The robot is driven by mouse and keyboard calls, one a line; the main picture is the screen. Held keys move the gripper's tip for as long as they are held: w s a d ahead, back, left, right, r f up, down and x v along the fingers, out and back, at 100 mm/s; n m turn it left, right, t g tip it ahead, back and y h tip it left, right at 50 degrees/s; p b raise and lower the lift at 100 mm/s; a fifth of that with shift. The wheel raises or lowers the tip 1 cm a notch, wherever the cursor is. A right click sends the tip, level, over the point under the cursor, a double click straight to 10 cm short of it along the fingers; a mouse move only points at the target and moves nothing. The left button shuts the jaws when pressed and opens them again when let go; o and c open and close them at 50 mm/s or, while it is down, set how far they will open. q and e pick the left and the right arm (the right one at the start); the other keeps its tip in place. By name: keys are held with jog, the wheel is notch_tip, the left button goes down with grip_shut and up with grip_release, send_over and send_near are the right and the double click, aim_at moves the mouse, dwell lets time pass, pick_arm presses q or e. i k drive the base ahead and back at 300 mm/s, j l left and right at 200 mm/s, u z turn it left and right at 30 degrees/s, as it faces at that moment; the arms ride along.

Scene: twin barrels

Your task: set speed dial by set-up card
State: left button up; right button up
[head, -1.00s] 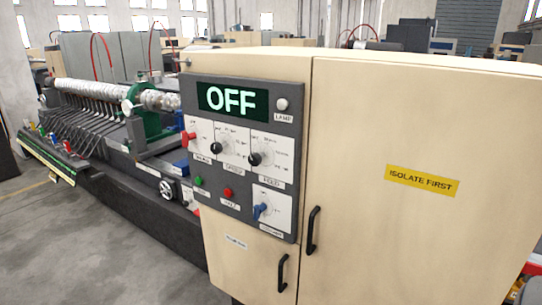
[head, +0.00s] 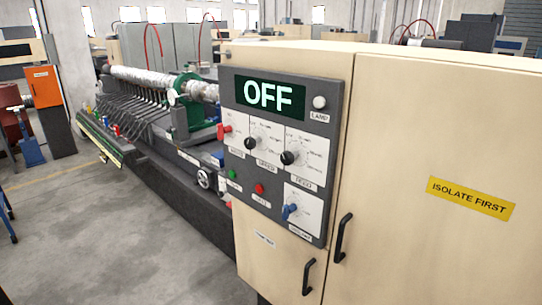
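A dark control panel (head: 235,190) is set on the cream cabinet in the head view. Its display (head: 269,97) reads OFF. The speed dial (head: 254,143) is a black knob on a white scale plate, in the middle of the dial row. A red-handled switch (head: 224,131) is to its left and another black knob (head: 288,157) to its right. A blue knob (head: 289,210) sits lower right, with a green button (head: 232,174) and red button (head: 259,188) beside it. The scale markings are too small to read. I see no set-up card. Neither gripper is in view.
The cream cabinet (head: 400,190) fills the right side, with black handles (head: 342,238) and a yellow ISOLATE FIRST label (head: 470,199). A long machine with a pale roller (head: 150,80) stretches back left. Open concrete floor (head: 90,240) lies at the left front.

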aim_at(250, 142)
jog(key=z, duration=1.45)
jog(key=i+l+z, duration=0.15)
jog(key=z, duration=0.2)
jog(key=i+l+z, duration=0.35)
jog(key=i+z, duration=0.1)
jog(key=z, duration=0.25)
jog(key=i+l, duration=0.15)
jog(key=i, duration=0.15)
jog(key=i+l, duration=0.2)
jog(key=i, duration=0.15)
